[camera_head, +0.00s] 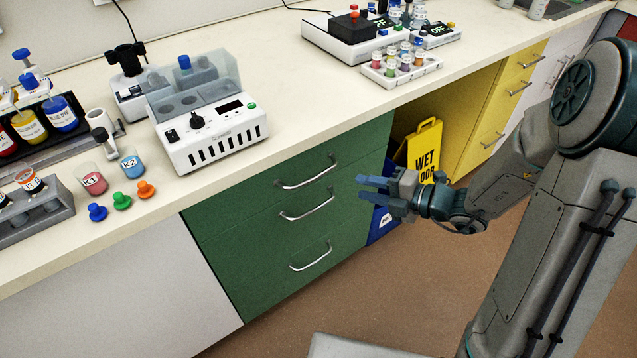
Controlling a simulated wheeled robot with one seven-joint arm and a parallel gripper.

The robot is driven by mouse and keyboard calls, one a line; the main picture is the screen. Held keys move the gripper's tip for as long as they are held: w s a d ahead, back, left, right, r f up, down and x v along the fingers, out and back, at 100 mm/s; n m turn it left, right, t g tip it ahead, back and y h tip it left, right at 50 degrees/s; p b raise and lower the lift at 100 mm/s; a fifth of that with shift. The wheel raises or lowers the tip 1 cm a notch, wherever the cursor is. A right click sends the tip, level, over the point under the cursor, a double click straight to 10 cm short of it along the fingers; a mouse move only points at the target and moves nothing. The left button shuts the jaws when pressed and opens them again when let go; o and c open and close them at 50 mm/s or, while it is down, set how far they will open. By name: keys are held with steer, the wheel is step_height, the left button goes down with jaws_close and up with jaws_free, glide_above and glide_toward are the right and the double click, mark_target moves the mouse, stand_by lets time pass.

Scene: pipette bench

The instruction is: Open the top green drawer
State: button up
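The green cabinet has three drawers stacked under the bench, all flush with its front. The top green drawer (265,185) has a silver bar handle (308,177) near the counter's underside. My gripper (360,189) is to the right of the drawer handles, in front of the cabinet's right edge. Its blue fingers point left toward the drawer fronts and show a gap between them, with nothing held. It is apart from the top handle, lower and to the right of it in the picture.
The middle handle (307,206) and bottom handle (311,257) also stick out. A yellow wet-floor sign (425,150) and a blue object (382,222) stand behind my gripper. A white device (212,140) sits on the counter above. Brown floor (370,285) in front looks clear.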

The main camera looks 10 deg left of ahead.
mark_target(318, 175)
steer(key=shift+m+t, duration=0.3)
steer(key=shift+m, duration=0.1)
steer(key=b+x, duration=0.2)
steer(key=x, duration=1.2)
steer(key=shift+w+f, duration=0.15)
steer(key=shift+f, duration=0.05)
steer(key=shift+d, duration=0.1)
jaws_close()
